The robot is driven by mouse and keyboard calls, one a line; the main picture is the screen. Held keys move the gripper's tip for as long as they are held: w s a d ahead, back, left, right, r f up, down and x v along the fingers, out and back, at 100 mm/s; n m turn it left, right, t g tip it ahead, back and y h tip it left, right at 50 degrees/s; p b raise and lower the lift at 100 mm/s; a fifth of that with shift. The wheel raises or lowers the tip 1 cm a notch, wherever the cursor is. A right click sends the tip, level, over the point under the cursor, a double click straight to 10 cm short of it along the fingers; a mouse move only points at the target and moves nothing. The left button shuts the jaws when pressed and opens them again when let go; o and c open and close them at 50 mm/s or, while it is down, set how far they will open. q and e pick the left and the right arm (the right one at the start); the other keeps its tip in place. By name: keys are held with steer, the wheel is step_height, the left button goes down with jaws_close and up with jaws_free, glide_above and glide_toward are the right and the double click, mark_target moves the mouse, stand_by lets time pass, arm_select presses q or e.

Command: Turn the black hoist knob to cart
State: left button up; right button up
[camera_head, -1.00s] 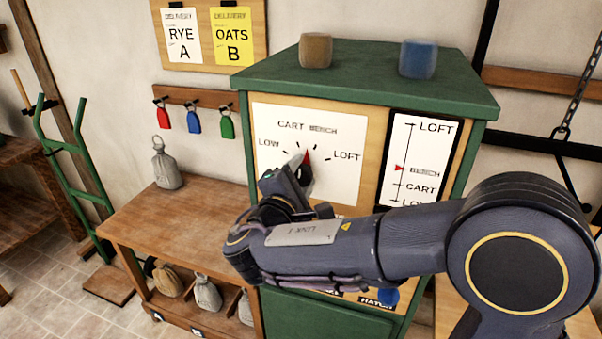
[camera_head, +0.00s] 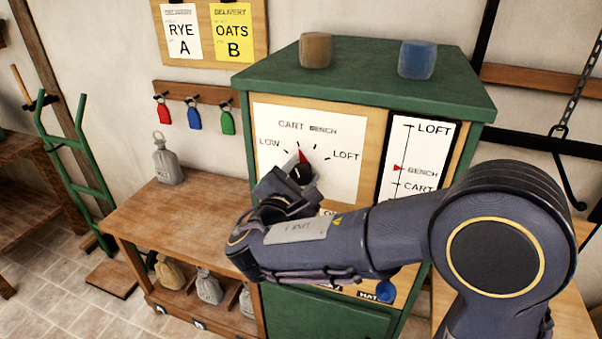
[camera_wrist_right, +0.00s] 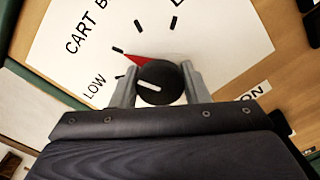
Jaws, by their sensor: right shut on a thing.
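The black hoist knob (camera_head: 301,172) with its red pointer is on the white dial plate (camera_head: 345,115) of the green cabinet. The dial reads LOW, CART, BENCH, LOFT. In the right wrist view, the knob (camera_wrist_right: 160,84) sits between the two fingers of my right gripper (camera_wrist_right: 158,73), which is shut on it. The red pointer's tip is at the second tick, the one for CART. In the head view, my right gripper (camera_head: 298,183) reaches the knob from below. My left gripper is not in view.
The gauge (camera_head: 412,165) right of the dial has its red marker at BENCH. A blue knob (camera_head: 386,291) sits low on the cabinet. Brown (camera_head: 316,50) and blue (camera_head: 417,59) blocks stand on top. A wooden bench (camera_head: 190,215) with sacks is at left.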

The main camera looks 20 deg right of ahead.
steer(key=shift+f, duration=0.1)
steer(key=o, duration=1)
steer(key=shift+c, duration=0.2)
steer(key=shift+a, duration=0.1)
steer(key=shift+s+a, duration=0.25)
steer(key=shift+s, duration=0.1)
steer(key=b+v, duration=0.2)
steer(key=v, duration=0.5)
steer(key=shift+d, duration=0.1)
